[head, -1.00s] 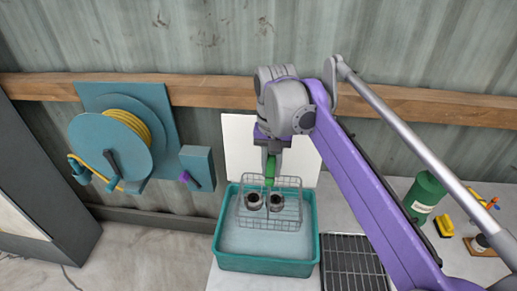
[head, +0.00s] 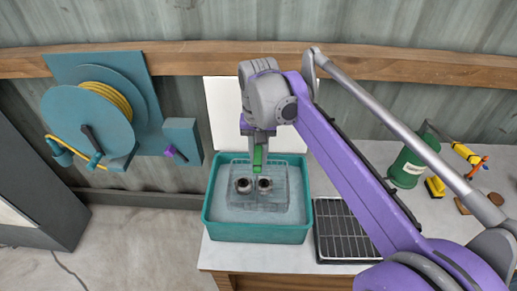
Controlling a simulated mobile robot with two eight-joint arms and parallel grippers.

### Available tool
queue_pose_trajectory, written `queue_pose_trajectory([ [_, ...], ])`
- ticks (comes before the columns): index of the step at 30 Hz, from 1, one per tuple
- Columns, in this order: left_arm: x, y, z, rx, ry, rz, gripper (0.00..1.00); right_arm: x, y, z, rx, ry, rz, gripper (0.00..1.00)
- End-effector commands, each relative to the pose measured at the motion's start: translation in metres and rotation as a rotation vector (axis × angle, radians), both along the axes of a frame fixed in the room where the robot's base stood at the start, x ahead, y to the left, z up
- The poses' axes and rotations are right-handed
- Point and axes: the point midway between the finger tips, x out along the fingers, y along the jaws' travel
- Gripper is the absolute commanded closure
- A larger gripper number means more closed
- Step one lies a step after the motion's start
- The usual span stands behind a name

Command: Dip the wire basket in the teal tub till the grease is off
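The teal tub (head: 257,234) stands on the pale worktop, filled with greyish liquid. The wire basket (head: 285,203) is inside the tub, down in the liquid, with two dark-rimmed round metal parts (head: 244,186) in it. My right gripper (head: 258,165), on the purple arm coming from the right, is shut on the basket's green grip (head: 258,155) above the parts. How much grease is on the parts is too small to tell. My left gripper is not in view.
A black drain rack (head: 345,230) lies just right of the tub. A green canister (head: 407,167), a yellow brush (head: 435,187) and small items stand further right. A teal hose reel (head: 88,118) hangs on the wall at left. A white panel stands behind the tub.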

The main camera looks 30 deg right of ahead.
Motion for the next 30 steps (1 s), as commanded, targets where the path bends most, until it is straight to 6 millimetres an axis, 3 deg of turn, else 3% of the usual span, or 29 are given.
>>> queue_pose_trajectory([
  [18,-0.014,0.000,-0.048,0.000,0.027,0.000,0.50,0.000,0.000,-0.073,0.001,0.001,0.000,1.00],
  [30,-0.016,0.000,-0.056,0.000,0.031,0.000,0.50,0.000,0.000,-0.086,0.000,0.000,0.000,1.00],
])
